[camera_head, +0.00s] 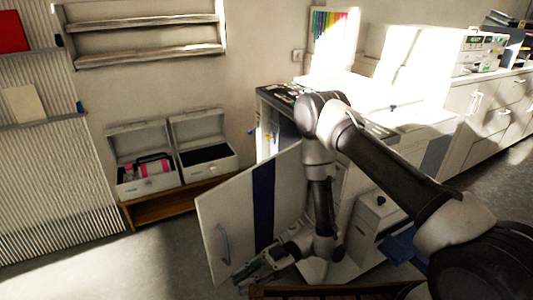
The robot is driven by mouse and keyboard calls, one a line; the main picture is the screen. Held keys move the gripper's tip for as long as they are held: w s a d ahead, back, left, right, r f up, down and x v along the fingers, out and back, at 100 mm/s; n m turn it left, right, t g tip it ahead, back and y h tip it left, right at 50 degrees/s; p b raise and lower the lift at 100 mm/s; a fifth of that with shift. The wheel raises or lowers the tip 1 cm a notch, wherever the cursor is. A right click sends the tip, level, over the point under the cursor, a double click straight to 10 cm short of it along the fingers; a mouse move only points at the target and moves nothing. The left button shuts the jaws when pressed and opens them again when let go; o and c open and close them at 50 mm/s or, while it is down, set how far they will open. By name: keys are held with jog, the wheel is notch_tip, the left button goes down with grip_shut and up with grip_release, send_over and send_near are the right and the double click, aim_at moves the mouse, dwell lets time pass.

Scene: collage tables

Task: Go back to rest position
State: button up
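My gripper (262,268) shows at the bottom centre of the head camera view, low in front of a white cabinet door. My arm reaches in from the lower right, bends at the top near the table and comes down to it. The fingers are small and dark here, so I cannot tell whether they are open or shut. I see no object clearly held in it.
The white door (222,215) with a handle stands open close to my gripper. Two open cases (147,187) (205,160) sit on a low wooden bench (165,208). A bright, cluttered counter (430,115) runs right. Floor (130,265) at lower left is clear.

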jog(key=w+d+f+m+t+h, duration=0.1)
jog(key=d+f+m+t+h, duration=0.25)
jog(key=f, duration=0.75)
jog(key=w+d+f+t+h, duration=0.2)
jog(key=w+d+f+h, duration=0.2)
jog(key=w+d+h, duration=0.3)
jog(key=w+d+r+m+t+h, duration=0.25)
jog(key=w+d+r, duration=0.25)
jog(key=d+r, duration=0.3)
jog(key=w+d+r+m+t+h, duration=0.1)
jog(key=w+d+r+m+h, duration=0.35)
jog(key=d, duration=0.55)
jog(key=s+d+r+m, duration=0.1)
jog(key=d+r+m, duration=0.25)
jog(key=r, duration=0.45)
jog(key=s+d+r+m, duration=0.1)
jog(key=d+r+m, duration=0.1)
jog(key=d+r, duration=0.45)
jog(key=s+d+r+m+t, duration=0.1)
jog(key=s+r+m, duration=0.2)
jog(key=r, duration=0.6)
jog(key=s+d+r+m+t+y, duration=0.1)
jog(key=s+r+m+t, duration=0.1)
jog(key=s+r, duration=0.5)
jog(key=s+d+r+m+t+y, duration=0.1)
jog(key=s+r, duration=0.5)
jog(key=r, duration=0.6)
jog(key=m+t, duration=0.1)
jog(key=m, duration=0.1)
jog(key=shift+d+m, duration=0.3)
